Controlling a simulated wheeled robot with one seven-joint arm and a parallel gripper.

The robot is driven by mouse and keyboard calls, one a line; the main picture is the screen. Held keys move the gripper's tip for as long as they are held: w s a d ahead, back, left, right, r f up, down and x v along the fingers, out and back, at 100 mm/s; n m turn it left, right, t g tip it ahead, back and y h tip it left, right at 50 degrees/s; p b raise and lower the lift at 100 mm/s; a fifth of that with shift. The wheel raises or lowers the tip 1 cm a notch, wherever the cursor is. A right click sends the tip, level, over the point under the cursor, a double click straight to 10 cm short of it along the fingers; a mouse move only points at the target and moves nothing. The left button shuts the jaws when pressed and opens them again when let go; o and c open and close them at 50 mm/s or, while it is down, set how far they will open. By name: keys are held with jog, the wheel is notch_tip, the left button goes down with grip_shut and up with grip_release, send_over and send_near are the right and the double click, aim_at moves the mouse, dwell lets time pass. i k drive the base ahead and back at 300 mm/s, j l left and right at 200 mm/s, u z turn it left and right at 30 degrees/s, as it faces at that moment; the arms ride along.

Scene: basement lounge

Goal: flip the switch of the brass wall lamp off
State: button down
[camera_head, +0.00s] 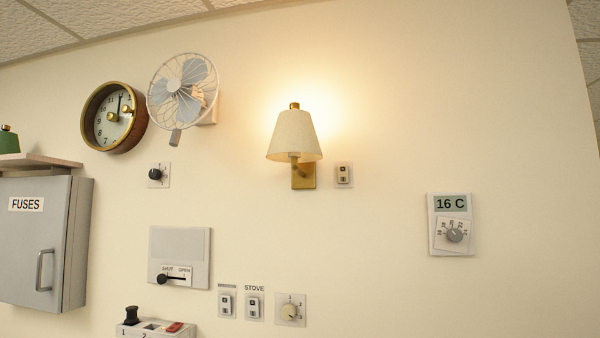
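The brass wall lamp (295,140) is on the wall near the middle of the head view. It has a cream cone shade, a brass top knob and a brass back plate, and a warm glow spreads on the wall around it. A small wall switch (343,174) on a pale plate sits just right of the lamp's back plate. Its rocker is too small for me to tell its position surely. My gripper is not in view.
A wall fan (183,90) and a round clock (114,117) hang left of the lamp. Below are a shut/open slider panel (179,245), a STOVE switch (254,306) and a dial (291,309). A grey fuse box (35,240) juts out at left; a thermostat (451,225) is right.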

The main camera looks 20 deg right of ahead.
aim_at(342, 170)
jog(key=i+j, duration=0.2)
jog(key=j, duration=0.2)
jog(key=i+j, duration=0.2)
jog(key=j, duration=0.25)
jog(key=i+j, duration=0.25)
jog(key=j, duration=0.15)
jog(key=i+j, duration=0.2)
jog(key=j, duration=0.2)
